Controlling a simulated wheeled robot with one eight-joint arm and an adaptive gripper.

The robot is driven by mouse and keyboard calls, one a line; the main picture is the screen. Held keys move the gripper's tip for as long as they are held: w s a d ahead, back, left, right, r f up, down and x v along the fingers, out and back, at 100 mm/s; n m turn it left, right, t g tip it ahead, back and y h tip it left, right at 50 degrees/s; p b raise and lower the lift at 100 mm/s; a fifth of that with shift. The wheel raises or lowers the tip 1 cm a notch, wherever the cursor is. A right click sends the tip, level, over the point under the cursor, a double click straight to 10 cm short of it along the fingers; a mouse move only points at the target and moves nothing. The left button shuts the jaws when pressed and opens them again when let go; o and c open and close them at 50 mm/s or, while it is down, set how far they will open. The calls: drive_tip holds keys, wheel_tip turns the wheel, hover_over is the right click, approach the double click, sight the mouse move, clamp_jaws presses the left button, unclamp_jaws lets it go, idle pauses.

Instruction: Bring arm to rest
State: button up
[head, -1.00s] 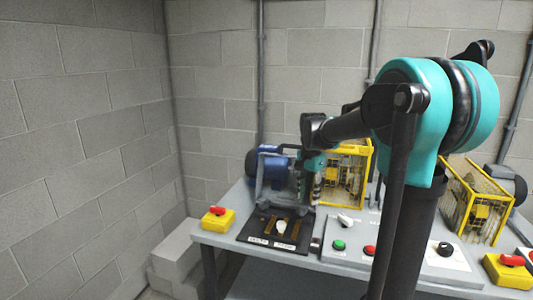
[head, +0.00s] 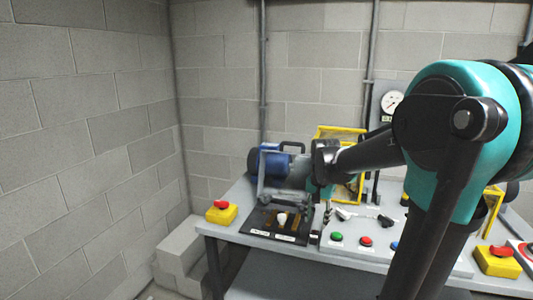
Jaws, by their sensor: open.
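My teal and black arm fills the right side of the head view. Its forearm reaches left to a dark joint, with a teal wrist link hanging below it. My gripper (head: 326,213) is small and partly hidden beneath that wrist, above the back of the bench (head: 228,238). It appears empty; its fingers are hard to make out. A blue motor (head: 272,160) stands just left of the wrist. Whether the gripper touches anything below it cannot be told.
A yellow cage guard (head: 338,133) stands behind the wrist. A yellow box with a red knob (head: 221,212) is at the bench's left end. Green (head: 336,237) and red (head: 366,241) buttons sit on a panel. Another yellow box (head: 497,262) is at right. Grey blocks (head: 180,255) are by the wall.

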drive_tip(key=s+d+f+n+t, duration=0.2)
drive_tip(key=s+f+n, duration=0.4)
drive_tip(key=s+f, duration=0.6)
drive_tip(key=s, duration=0.4)
drive_tip(key=shift+d+n+t, duration=0.25)
drive_tip(key=shift+n+t, duration=0.15)
